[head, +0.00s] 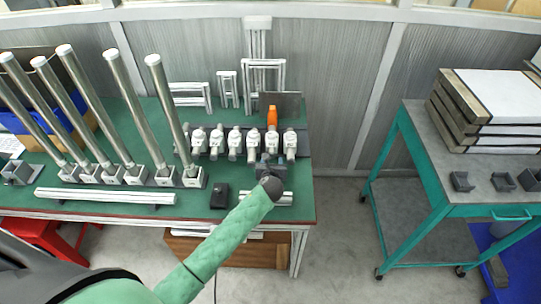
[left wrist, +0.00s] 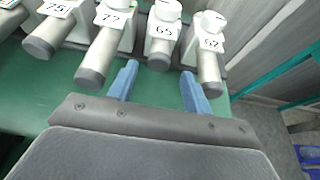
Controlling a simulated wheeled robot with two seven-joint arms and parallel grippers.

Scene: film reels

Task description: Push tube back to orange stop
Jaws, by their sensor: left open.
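A row of short grey tubes in white numbered holders stands on the green table. The tube labelled 65 (left wrist: 162,48) lines up with the orange stop (head: 272,116) behind the row; the stop is out of the left wrist view. My left gripper (left wrist: 158,72) is open, its two blue fingers apart and pointing at the row. The grey end of tube 65 lies just ahead of the gap between the fingers, and nothing is seen held. In the head view my left gripper (head: 270,168) is at the front of the row, mostly covered by my own wrist.
Tube 62 (left wrist: 207,68) is close right of my fingers, and tube 77 (left wrist: 98,60) is to the left. Tall metal tubes (head: 120,105) lean at the left. A black block (head: 219,196) and white rail (head: 105,196) lie at the front. A cart (head: 420,150) stands right.

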